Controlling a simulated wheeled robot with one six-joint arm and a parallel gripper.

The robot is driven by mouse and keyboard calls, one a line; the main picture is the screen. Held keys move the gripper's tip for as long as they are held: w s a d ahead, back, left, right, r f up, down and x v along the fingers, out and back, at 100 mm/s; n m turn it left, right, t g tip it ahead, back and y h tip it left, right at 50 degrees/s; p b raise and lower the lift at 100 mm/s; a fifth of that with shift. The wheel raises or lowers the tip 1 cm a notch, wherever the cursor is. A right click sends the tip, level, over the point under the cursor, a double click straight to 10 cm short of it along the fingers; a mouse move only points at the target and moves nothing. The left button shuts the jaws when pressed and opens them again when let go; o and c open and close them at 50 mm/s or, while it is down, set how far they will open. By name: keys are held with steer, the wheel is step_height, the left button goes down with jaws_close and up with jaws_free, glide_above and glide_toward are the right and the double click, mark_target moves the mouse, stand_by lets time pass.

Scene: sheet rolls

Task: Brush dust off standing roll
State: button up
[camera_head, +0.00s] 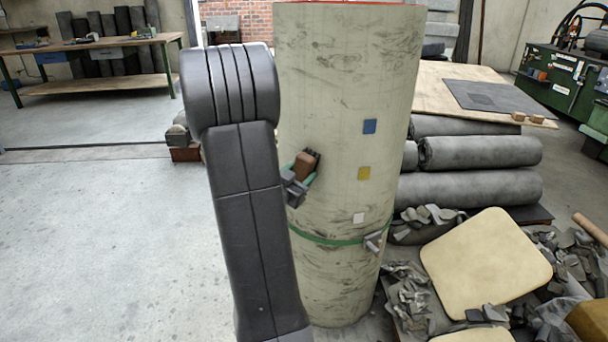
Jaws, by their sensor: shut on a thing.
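The standing roll (335,95) is a tall, pale, upright cylinder in the middle of the view. Dark smudges mark its surface, mostly near the top and toward the bottom. Blue, yellow and white squares are on its right side, and a green band runs around its lower part. My gripper (301,181) is in front of the roll's left side at mid height. It is shut on a small brown brush (305,165) with a dark edge facing the roll. I cannot tell whether the brush touches the roll. My arm hides part of the roll's left edge.
Grey rolls (482,188) lie stacked at the right under a board (440,78). Grey scraps (415,300) and a cream panel (487,258) lie at the lower right. A workbench (100,45) stands at the back left. The floor at left is clear.

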steer(key=shift+w+a+p, duration=0.2)
steer(key=shift+w+a, duration=0.3)
steer(key=shift+a, duration=0.2)
steer(key=shift+w+a+p, duration=0.15)
steer(key=shift+w+a, duration=0.3)
steer(key=shift+a, duration=0.25)
steer(key=shift+s+r+p, duration=0.1)
steer(key=shift+r+p, duration=0.6)
steer(key=shift+r, duration=0.25)
steer(key=shift+s+d+f+b, duration=0.15)
steer(key=shift+s+d+b, duration=0.35)
steer(key=shift+d, duration=0.55)
steer(key=shift+s+d+b, duration=0.3)
steer(key=shift+s+d, duration=0.45)
steer(key=shift+d, duration=0.3)
steer(key=shift+s+d+b, duration=0.25)
steer(key=shift+s+d, duration=0.45)
steer(key=shift+d, duration=0.3)
steer(key=shift+s+r+p, duration=0.1)
steer(key=shift+r+p, duration=0.65)
steer(key=shift+r, duration=0.25)
steer(key=shift+w+a+f+p, duration=0.1)
steer(key=shift+w+a+p, duration=0.15)
steer(key=shift+w+a, duration=0.65)
steer(key=shift+w+a+r+p, duration=0.1)
steer(key=shift+w+a+p, duration=0.35)
steer(key=shift+a, duration=0.7)
steer(key=shift+w+a+f+p, duration=0.1)
steer(key=shift+w+a, duration=0.75)
steer(key=shift+a, duration=0.2)
